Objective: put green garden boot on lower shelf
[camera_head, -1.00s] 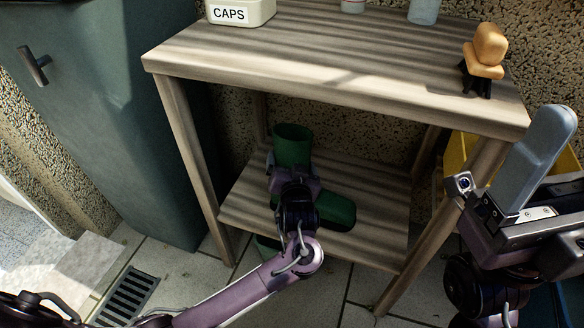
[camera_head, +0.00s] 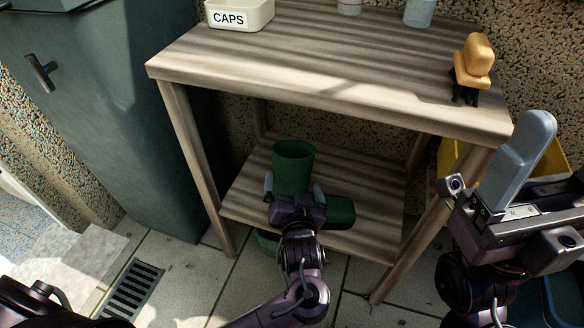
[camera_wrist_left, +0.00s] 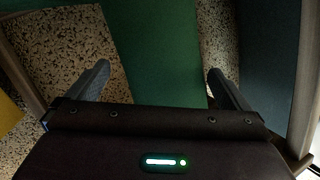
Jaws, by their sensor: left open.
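The green garden boot (camera_head: 293,163) stands upright on the lower shelf (camera_head: 378,215), its foot (camera_head: 341,211) pointing right. My left gripper (camera_head: 293,188) is in front of the boot, with its fingers spread apart on either side of the shaft. The left wrist view shows a broad green boot surface (camera_wrist_left: 150,45) between the open fingers (camera_wrist_left: 158,72), with gaps at both sides. My gripper hides the boot's lower front. My right gripper (camera_head: 522,165) is at the right edge, with one grey-blue finger clear; its opening is unclear.
The wooden table's top (camera_head: 330,60) overhangs the shelf. It carries a CAPS tray (camera_head: 240,15) and an orange-tan object on a dark stand (camera_head: 474,65). A front leg (camera_head: 195,165) stands left of the boot. A grey-green cabinet (camera_head: 100,110) is further left. A green patch (camera_head: 267,242) shows below the shelf edge.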

